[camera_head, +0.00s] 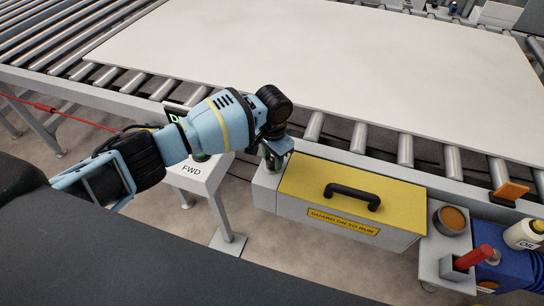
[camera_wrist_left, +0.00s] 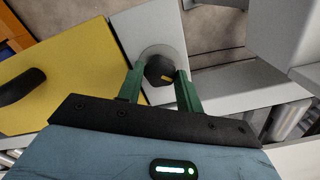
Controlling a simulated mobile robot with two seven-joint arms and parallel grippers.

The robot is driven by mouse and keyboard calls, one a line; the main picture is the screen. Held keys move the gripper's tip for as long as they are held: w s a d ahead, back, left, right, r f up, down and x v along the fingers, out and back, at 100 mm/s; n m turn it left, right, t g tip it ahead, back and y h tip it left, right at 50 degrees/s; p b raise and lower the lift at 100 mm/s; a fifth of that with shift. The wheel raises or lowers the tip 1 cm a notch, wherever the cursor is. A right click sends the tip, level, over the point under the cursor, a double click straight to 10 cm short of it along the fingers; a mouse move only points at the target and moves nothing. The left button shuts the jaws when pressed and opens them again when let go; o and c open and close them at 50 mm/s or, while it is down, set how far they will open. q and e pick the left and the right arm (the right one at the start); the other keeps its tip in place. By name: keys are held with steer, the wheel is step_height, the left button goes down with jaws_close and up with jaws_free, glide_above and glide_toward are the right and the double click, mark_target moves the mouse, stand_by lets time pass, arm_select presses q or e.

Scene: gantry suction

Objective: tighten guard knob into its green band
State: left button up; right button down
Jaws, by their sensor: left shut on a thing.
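The guard knob (camera_wrist_left: 158,68) is dark with a short yellow mark, and sits on a round grey plate at the end of the guard housing. My left gripper (camera_head: 270,160) reaches down over that end in the head view. In the left wrist view its two green fingers (camera_wrist_left: 160,82) are shut on the knob, one on each side. I cannot make out a green band around the knob; the fingers and wrist cover part of the dial. In the head view the gripper mostly hides the knob. My right gripper is not in view.
The yellow guard cover (camera_head: 300,180) with a black handle (camera_head: 352,196) lies right of the gripper. A FWD control box (camera_head: 198,175) stands to the left. The roller conveyor carries a large pale board (camera_head: 320,60). A cup (camera_head: 450,220), red-handled tool (camera_head: 472,257) and oil bottle (camera_head: 525,235) stand right.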

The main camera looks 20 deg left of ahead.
mark_target(273, 161)
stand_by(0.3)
arm_select(q)
steer(key=o, duration=1)
steer(key=shift+r+p, duration=0.45)
steer(key=shift+r, duration=3.5)
